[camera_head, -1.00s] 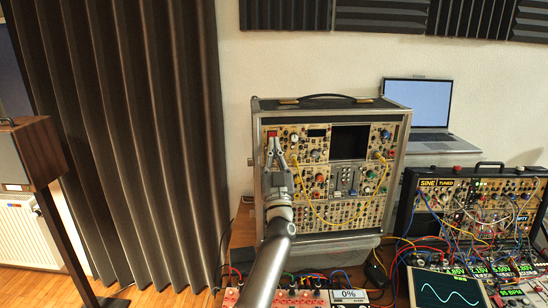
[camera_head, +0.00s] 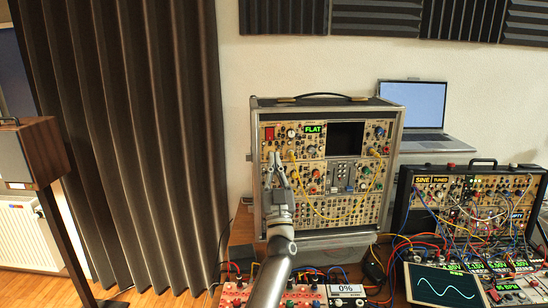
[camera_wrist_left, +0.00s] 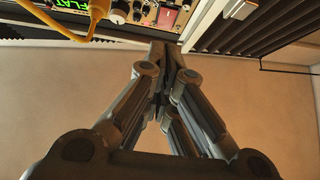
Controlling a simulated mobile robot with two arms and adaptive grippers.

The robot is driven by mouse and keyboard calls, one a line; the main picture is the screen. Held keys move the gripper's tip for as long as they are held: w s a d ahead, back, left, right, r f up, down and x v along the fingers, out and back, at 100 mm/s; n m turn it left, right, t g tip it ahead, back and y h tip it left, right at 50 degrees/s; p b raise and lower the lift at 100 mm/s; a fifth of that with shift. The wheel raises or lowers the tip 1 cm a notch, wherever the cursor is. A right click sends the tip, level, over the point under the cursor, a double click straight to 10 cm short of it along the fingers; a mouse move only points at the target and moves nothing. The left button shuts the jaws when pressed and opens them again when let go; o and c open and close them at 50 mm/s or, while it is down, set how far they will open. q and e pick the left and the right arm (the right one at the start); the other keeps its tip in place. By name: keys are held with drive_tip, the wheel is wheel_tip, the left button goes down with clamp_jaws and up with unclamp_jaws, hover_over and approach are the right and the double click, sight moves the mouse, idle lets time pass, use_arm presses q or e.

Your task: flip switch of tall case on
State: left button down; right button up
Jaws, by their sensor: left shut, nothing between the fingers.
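The tall case (camera_head: 318,221) stands upright in the middle of the head view, its panel full of knobs and yellow cables. Its red switch (camera_head: 269,133) is at the panel's upper left; in the left wrist view it shows at the top edge (camera_wrist_left: 167,17). A small display (camera_head: 314,129) beside it is lit with green "FLAT". The large screen (camera_head: 346,141) is dark. My left gripper (camera_head: 274,155) is shut and empty, its fingertips just below the switch in the head view and apart from it. My right gripper is not in view.
A lower black case (camera_head: 475,183) full of cables stands at the right, with a tablet (camera_head: 445,287) showing a wave before it. An open laptop (camera_head: 414,105) is behind. A red box with knobs (camera_head: 300,294) lies in front. A dark curtain (camera_head: 120,140) hangs at the left.

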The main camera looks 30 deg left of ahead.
use_arm(q)
wheel_tip(320, 180, down, 5)
drive_tip(key=s+d+b, duration=0.1)
drive_tip(key=s+d, duration=0.1)
drive_tip(key=shift+s+f+b, duration=0.15)
drive_tip(key=shift+s+b, duration=0.2)
drive_tip(key=shift+b, duration=0.05)
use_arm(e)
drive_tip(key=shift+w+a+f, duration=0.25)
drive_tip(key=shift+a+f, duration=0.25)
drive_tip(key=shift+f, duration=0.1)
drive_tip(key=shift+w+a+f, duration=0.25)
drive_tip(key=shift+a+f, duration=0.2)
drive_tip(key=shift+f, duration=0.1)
use_arm(q)
drive_tip(key=shift+d, duration=0.1)
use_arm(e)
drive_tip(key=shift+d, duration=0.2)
